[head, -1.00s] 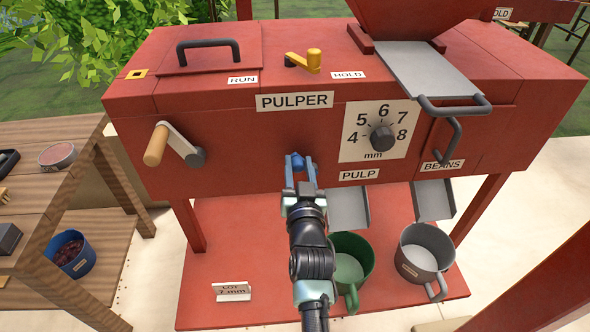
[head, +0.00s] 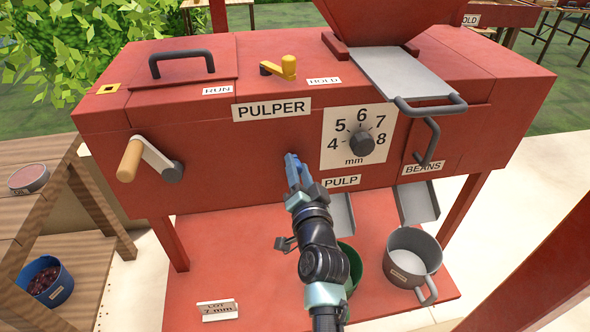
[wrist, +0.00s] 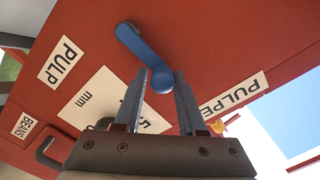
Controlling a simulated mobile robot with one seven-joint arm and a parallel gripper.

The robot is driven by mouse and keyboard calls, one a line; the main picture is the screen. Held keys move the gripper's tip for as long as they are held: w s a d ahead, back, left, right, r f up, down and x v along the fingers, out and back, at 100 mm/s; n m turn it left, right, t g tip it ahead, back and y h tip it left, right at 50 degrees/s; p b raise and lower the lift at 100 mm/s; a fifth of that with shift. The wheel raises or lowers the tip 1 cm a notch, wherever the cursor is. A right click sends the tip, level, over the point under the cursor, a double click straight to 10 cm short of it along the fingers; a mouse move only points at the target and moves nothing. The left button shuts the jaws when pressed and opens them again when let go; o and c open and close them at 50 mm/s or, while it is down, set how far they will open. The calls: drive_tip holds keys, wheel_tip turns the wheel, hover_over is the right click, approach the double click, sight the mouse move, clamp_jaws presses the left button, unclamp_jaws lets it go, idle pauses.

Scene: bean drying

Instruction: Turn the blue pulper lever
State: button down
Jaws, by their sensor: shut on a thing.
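The blue lever (wrist: 145,54) is on the front of the red pulper (head: 220,150), left of the dial and below the PULPER label. In the wrist view its round end lies between my fingertips, and its arm slants to the upper left, toward the PULP label. My gripper (wrist: 160,84) is shut on that round end. In the head view my gripper (head: 294,164) reaches up to the pulper's front and covers most of the lever; only a little blue shows.
The dial (head: 361,143) with numbers is close on the right. A crank with a wooden handle (head: 130,160) sticks out on the left. Grey chutes (head: 417,202) and a grey mug (head: 412,260) are below right. A green mug (head: 354,262) is partly hidden by my arm.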

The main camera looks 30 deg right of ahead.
drive_tip(key=shift+a+f, duration=0.25)
drive_tip(key=shift+f, duration=0.05)
drive_tip(key=c, duration=0.7)
unclamp_jaws()
drive_tip(key=shift+o, duration=0.5)
drive_tip(key=shift+d+r, duration=0.1)
drive_tip(key=shift+r, duration=0.05)
drive_tip(key=shift+d, duration=0.1)
drive_tip(key=p+v, duration=0.1)
drive_tip(key=v, duration=1.2)
